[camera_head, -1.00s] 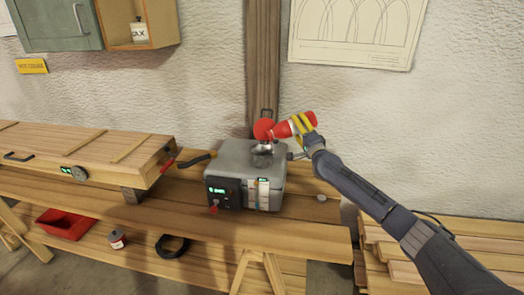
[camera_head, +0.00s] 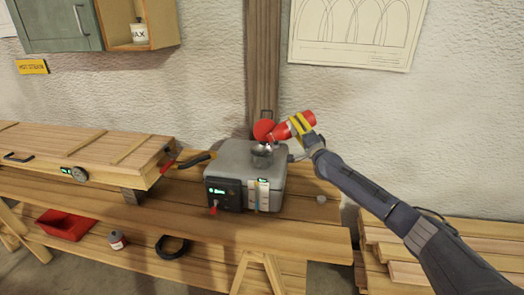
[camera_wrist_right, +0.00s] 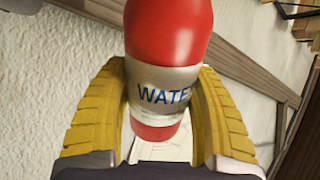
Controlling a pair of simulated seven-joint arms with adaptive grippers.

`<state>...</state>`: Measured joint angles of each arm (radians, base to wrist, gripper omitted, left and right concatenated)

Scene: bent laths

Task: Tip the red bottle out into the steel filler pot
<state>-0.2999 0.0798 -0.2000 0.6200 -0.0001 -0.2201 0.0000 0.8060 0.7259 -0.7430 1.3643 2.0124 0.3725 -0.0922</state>
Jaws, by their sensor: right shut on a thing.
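My right gripper (camera_head: 301,125) is shut on the red bottle (camera_head: 282,132) and holds it tilted, neck down to the left, above the grey steam box. In the right wrist view the red bottle (camera_wrist_right: 170,35) sits between the yellow fingers (camera_wrist_right: 165,105), with a pale label reading "WATE". The steel filler pot (camera_head: 262,155) is on top of the grey box (camera_head: 230,165), right under the bottle's mouth. A round red cap or lid (camera_head: 264,130) stands behind the pot. I cannot see clearly whether liquid is flowing. My left gripper is not in view.
A long wooden box (camera_head: 90,150) with a gauge lies on the bench (camera_head: 200,228) at left. A small grey cap (camera_head: 321,199) lies right of the grey box. Stacked boards (camera_head: 440,240) are at lower right. A red tray (camera_head: 64,225) is on the lower shelf.

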